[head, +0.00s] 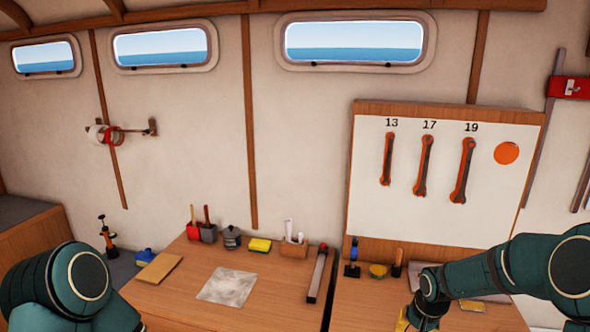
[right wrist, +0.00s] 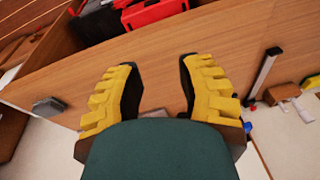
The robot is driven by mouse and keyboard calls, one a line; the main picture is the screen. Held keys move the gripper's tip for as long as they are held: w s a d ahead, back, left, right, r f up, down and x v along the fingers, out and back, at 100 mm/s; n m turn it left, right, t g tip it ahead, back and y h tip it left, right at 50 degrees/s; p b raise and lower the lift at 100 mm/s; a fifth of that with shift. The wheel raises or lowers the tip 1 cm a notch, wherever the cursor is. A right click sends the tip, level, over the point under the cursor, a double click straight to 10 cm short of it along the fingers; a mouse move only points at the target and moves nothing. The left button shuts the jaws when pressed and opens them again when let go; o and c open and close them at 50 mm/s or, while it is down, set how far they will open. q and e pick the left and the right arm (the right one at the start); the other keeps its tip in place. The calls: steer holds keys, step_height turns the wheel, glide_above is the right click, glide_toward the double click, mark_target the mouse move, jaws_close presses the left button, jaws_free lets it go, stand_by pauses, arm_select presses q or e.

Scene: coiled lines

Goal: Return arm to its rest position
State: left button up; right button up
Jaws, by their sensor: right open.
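My right arm (head: 480,276) is dark green and comes in from the right, reaching over the right part of the wooden bench. Its yellow right gripper (right wrist: 158,72) is open in the right wrist view, with bare wood visible between its ribbed fingers and nothing held. In the head view only a bit of yellow at the end of the arm shows, at the bottom edge. My left arm (head: 75,285) shows as a dark green link at the lower left. Its gripper is out of view.
A tool board (head: 400,222) with hanging wrenches stands behind. The left bench holds a grey cloth (head: 228,286) and a sponge (head: 260,245).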

steer(key=s+a+f+n+y+b, duration=0.1)
steer(key=s+a+f+y+b, duration=0.15)
steer(key=a+f, duration=0.65)
arm_select(q)
step_height(320, 180, down, 8)
steer(key=b, duration=0.3)
steer(key=shift+w+d+b, duration=0.2)
steer(key=shift+w+b, duration=0.1)
steer(key=shift+b, duration=0.1)
arm_select(e)
steer(key=s+a+f, duration=0.5)
steer(key=s+f, duration=0.1)
steer(key=s, duration=0.3)
steer(key=s+a+f+n+y, duration=0.1)
steer(key=s+a+f, duration=0.4)
steer(key=s+f, duration=0.2)
steer(key=shift+s+f+n+g, duration=0.25)
steer(key=shift+s+n+g, duration=0.05)
steer(key=shift+s, duration=0.7)
